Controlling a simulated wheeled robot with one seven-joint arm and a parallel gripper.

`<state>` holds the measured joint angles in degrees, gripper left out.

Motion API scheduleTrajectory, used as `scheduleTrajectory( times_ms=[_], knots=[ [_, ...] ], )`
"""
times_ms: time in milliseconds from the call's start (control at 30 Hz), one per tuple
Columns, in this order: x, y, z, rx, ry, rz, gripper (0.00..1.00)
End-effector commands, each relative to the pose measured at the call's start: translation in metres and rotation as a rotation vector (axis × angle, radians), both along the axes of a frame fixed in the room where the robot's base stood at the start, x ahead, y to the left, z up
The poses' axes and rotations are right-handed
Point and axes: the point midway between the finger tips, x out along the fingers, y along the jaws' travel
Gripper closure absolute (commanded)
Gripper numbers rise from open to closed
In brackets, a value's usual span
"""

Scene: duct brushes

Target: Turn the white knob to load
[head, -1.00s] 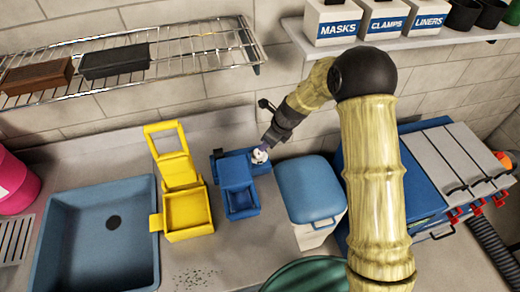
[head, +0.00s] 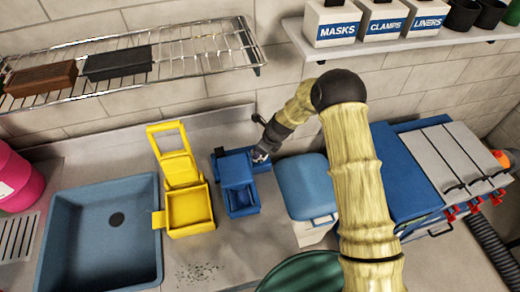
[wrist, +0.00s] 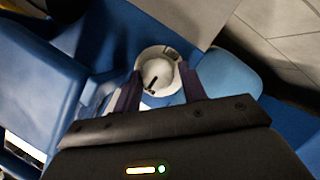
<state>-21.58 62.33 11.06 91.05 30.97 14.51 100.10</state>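The white knob (wrist: 160,84) is round, with a dark pointer mark on its face, and sits on the blue device (head: 237,181) on the counter. In the wrist view it lies between the tips of my two dark fingers. My gripper (wrist: 160,72) is open, with one finger on each side of the knob; I cannot tell whether either touches it. In the head view my gripper (head: 261,153) is at the device's back right corner and covers most of the knob. Any setting labels are not legible.
A yellow device (head: 188,207) and a blue sink (head: 97,240) are to the left. A blue-lidded bin (head: 306,188) stands close on the right. A wire rack (head: 180,55) and a shelf with labelled boxes (head: 332,27) are above.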

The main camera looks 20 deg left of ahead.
Motion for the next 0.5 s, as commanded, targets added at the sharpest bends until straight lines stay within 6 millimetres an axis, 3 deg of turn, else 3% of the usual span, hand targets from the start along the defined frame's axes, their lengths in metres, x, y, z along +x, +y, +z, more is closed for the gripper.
scheduleTrajectory(
  times_ms=[33,133,500],
  knots=[
    [-0.0008,0.0011,0.0002,0.000,0.000,0.002,0.69],
    [-0.0013,0.0022,0.0005,0.001,-0.001,0.004,0.88],
    [-0.0015,0.0045,0.0009,0.003,-0.001,0.035,0.89]
  ],
)
